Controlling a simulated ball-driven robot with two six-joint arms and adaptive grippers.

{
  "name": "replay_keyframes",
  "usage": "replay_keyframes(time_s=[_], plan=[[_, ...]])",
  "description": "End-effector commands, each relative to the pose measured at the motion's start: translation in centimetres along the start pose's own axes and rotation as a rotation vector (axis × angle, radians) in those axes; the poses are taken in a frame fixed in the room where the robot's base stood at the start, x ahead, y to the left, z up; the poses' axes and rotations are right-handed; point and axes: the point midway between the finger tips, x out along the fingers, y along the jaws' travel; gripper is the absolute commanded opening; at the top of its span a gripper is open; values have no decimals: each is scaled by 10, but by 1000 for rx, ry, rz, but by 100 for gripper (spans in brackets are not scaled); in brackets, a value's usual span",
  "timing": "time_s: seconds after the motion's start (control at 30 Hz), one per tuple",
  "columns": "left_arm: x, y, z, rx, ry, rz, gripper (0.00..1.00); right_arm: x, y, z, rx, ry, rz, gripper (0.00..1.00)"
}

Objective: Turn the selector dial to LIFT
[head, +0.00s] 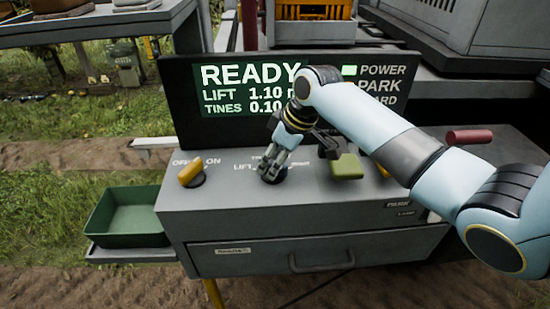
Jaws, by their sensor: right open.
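The selector dial (281,178) sits on top of the grey console, beside a white LIFT label (242,167). Only a dark part of its base shows; the fingers hide its knob and pointer, so its setting cannot be read. My right gripper (269,167) reaches down over the dial from above, its jaws open, with the fingertips at the dial. I cannot tell whether they touch it. The screen (225,90) behind reads READY, LIFT 1.10 and TINES 0.10, partly covered by my right arm. My left gripper is not in view.
A yellow OFF/ON knob (191,173) stands left of the dial. A green-topped control (346,166) stands close on the right, and a red handle (469,136) farther right. A green bin (128,215) sits left of the console. A drawer (320,252) is closed below.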

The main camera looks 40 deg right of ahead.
Motion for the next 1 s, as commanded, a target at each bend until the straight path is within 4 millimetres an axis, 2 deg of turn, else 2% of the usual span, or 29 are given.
replay_keyframes(time_s=[0.17, 0.5, 0.6, 0.8, 1.0], plan=[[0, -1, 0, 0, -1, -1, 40, -15, 1, 0, -2, 1, 2, 42], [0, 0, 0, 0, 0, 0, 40, -88, 2, 0, -4, 0, 4, 42], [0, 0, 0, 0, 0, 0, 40, -104, 1, 0, -3, 0, 3, 42], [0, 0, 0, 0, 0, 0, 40, -119, 0, 0, -1, -1, 1, 42], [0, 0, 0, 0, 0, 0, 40, -120, 0, 0, 0, -1, 0, 42]])
